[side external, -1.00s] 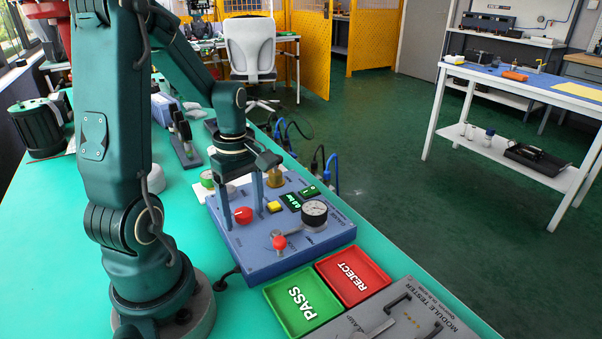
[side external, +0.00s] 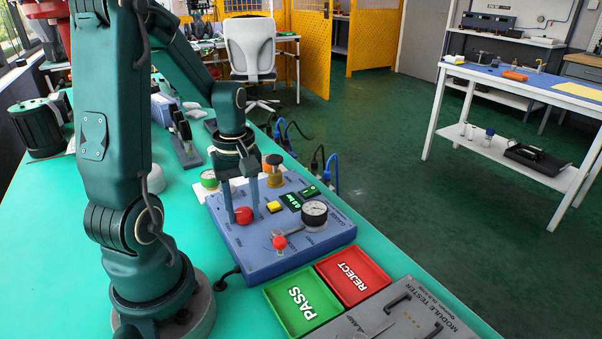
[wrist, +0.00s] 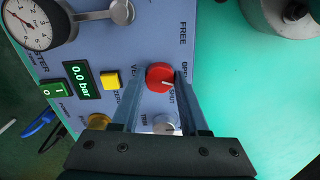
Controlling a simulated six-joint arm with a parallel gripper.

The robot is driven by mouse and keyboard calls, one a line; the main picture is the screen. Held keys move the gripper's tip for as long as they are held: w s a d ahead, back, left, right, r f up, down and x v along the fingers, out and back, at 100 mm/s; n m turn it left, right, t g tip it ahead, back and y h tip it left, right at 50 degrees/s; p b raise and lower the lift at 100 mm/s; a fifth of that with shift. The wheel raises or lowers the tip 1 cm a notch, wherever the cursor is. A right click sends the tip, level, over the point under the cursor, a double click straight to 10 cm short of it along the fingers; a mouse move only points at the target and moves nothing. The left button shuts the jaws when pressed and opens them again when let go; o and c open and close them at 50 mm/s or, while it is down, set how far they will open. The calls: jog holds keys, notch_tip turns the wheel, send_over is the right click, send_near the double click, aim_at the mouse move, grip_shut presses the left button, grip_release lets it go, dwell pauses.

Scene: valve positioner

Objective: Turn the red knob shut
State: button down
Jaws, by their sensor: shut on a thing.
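The red knob (side external: 243,215) stands on the blue panel box (side external: 290,262). It also shows in the wrist view (wrist: 160,76), round, with a white mark toward its lower right, near the lettering that seems to read OPEN and SHUT. My gripper (side external: 243,219) points down with one finger on each side of the knob, shut on it. In the wrist view my gripper's fingers (wrist: 158,84) flank the knob and partly hide the lettering beside it.
A gauge (side external: 314,212), a yellow button (side external: 274,207) and a red-tipped lever (side external: 279,242) share the panel. The green display (wrist: 82,80) reads 0.0 bar. Green PASS (side external: 304,306) and red REJECT (side external: 353,278) trays lie in front of the box.

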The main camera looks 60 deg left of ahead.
aim_at(243, 212)
jog(key=m, duration=1.3)
jog(key=shift+m, duration=0.4)
dwell(0.3)
jog(key=shift+c, duration=2.1)
grip_release()
jog(key=shift+r, duration=0.1)
jog(key=shift+r, duration=2.5)
